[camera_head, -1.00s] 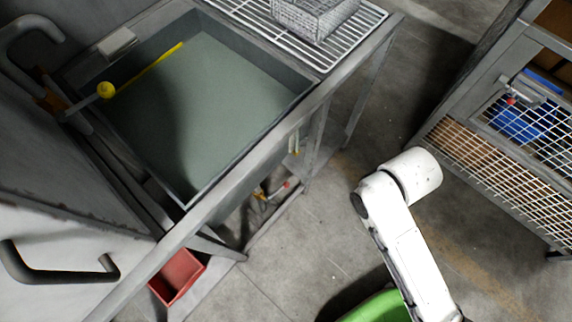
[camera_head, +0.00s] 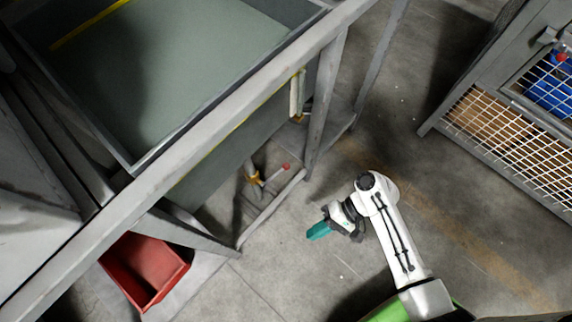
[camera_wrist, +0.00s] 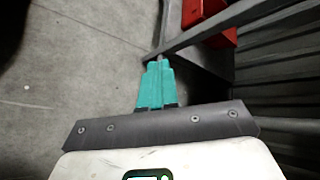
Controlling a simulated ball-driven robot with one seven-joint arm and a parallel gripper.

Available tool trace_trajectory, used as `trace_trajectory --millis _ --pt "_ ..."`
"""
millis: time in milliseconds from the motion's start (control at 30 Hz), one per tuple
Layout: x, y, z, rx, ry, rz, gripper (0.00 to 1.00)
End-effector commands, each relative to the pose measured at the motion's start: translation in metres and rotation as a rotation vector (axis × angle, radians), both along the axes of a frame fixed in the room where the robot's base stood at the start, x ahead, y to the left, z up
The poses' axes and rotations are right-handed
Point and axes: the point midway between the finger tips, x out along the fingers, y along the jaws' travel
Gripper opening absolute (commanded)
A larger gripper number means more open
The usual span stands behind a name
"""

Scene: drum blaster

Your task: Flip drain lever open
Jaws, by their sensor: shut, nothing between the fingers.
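The drain lever (camera_head: 271,175) is a thin pale handle with a red tip, on a yellow fitting low under the sink tank (camera_head: 232,140). My gripper (camera_head: 312,236) has teal fingers and is out over the floor, below and to the right of the lever, clearly apart from it. In the wrist view the teal fingers (camera_wrist: 157,66) are together with nothing between them.
A red bin (camera_head: 146,270) sits on the lower frame at left, and it also shows in the wrist view (camera_wrist: 205,12). Grey frame legs (camera_head: 325,105) stand close around the lever. A mesh-sided cabinet (camera_head: 510,135) is at right. The floor between is clear.

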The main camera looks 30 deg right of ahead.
Motion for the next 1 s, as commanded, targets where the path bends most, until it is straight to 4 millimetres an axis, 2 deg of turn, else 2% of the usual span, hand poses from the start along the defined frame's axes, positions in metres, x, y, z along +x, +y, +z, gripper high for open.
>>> trace_trajectory --millis 33,100,300,500,700,800,1000 --pt "0.004 0.006 -0.035 0.076 0.030 -0.058 0.00" --pt "0.011 0.014 -0.056 0.191 0.067 -0.147 0.00" --pt "0.037 0.024 -0.110 0.521 0.170 -0.412 0.00" --pt "0.071 0.009 -0.157 0.863 0.258 -0.693 0.00" --pt "0.099 -0.026 -0.199 1.183 0.316 -0.948 0.00" --pt "0.106 -0.043 -0.213 1.303 0.330 -1.039 0.00" --pt "0.112 -0.062 -0.225 1.425 0.341 -1.132 0.00"
